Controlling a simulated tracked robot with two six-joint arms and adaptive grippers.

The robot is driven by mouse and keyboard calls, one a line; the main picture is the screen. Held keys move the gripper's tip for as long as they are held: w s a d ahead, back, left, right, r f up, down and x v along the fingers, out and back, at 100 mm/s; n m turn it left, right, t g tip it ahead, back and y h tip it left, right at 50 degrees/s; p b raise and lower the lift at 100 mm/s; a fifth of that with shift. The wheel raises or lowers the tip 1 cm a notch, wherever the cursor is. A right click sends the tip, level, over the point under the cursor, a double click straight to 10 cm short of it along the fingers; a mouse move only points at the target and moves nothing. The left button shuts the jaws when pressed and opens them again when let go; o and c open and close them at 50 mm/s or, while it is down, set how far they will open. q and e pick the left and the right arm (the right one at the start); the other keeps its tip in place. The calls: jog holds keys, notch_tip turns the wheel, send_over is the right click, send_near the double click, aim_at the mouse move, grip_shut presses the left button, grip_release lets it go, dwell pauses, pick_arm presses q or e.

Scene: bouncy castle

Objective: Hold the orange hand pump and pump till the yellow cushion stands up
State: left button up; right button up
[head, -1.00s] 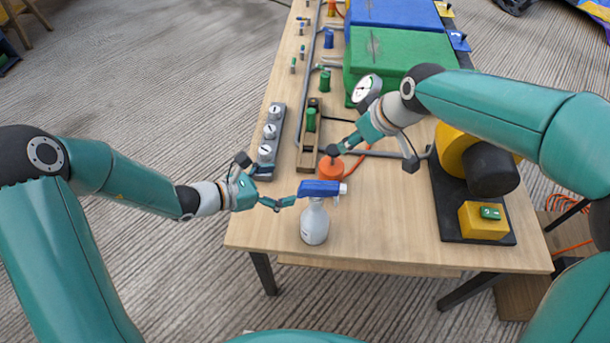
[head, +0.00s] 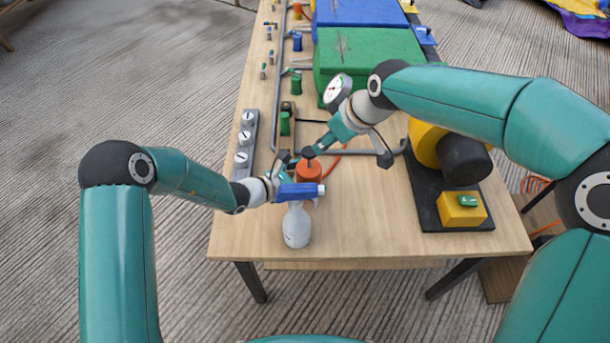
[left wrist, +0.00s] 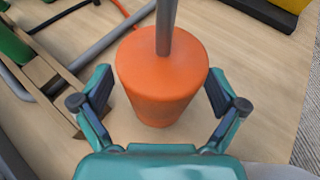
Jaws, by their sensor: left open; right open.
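The orange hand pump (head: 309,172) stands on the table, behind the spray bottle. In the left wrist view its orange body (left wrist: 160,85) and grey rod fill the middle. My left gripper (head: 284,172) is beside the pump; in the left wrist view its open fingers (left wrist: 158,82) stand either side of the body, with gaps showing, so it is not gripped. My right gripper (head: 314,149) is just above the pump, at its dark top knob; its fingers are small and partly hidden here. I cannot make out the yellow cushion; green (head: 370,52) and blue (head: 360,12) blocks stand at the back.
A white spray bottle (head: 296,226) with a blue head stands close in front of my left gripper. A yellow-black blower (head: 462,158) stands right.

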pick_arm(q)
jog(key=shift+w+d, duration=0.1)
jog(key=shift+c, duration=0.2)
jog(key=c, duration=1.6)
